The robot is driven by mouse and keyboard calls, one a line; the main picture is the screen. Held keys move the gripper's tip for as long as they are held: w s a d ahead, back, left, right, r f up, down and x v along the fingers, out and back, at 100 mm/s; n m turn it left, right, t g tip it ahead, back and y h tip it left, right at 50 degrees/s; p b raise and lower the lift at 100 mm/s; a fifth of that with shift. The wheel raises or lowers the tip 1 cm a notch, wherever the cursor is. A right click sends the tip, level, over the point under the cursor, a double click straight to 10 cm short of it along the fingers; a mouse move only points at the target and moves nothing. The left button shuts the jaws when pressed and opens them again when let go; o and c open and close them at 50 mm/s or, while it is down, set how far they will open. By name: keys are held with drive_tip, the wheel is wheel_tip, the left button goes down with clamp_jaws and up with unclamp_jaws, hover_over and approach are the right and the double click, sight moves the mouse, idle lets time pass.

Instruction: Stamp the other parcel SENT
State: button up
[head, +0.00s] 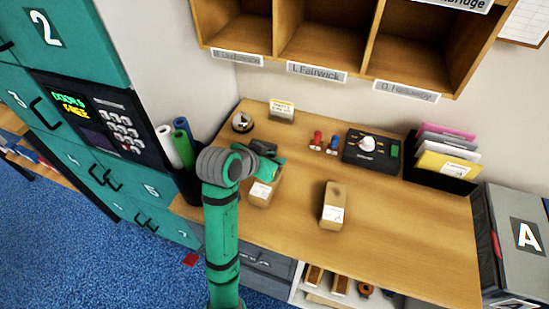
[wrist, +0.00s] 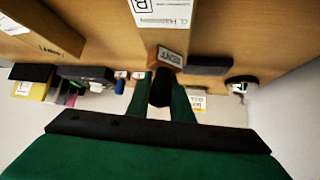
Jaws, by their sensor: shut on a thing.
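My gripper (head: 268,170) is above the left parcel on the bench. In the wrist view my green fingers (wrist: 158,98) are shut on the black handle of a stamp (wrist: 160,88); its block carries a pale label reading SENT (wrist: 171,57). The left parcel (head: 261,191) is a brown carton with a white label, partly hidden by my gripper; its label (wrist: 162,14) shows in the wrist view. I cannot tell whether the stamp touches it. The right parcel (head: 333,207) is a brown carton with a white label and a dark mark on top; it also shows in the wrist view (wrist: 45,32).
Red (head: 317,139) and blue (head: 333,144) stamps stand beside a black device (head: 371,149). A small card (head: 282,110) and a round item (head: 242,122) stand at the back left. A dark flat box (wrist: 208,65) lies near the stamp. Bench front right is clear.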

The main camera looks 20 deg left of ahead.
wheel_tip(320, 180, up, 7)
idle(1.1)
idle(0.7)
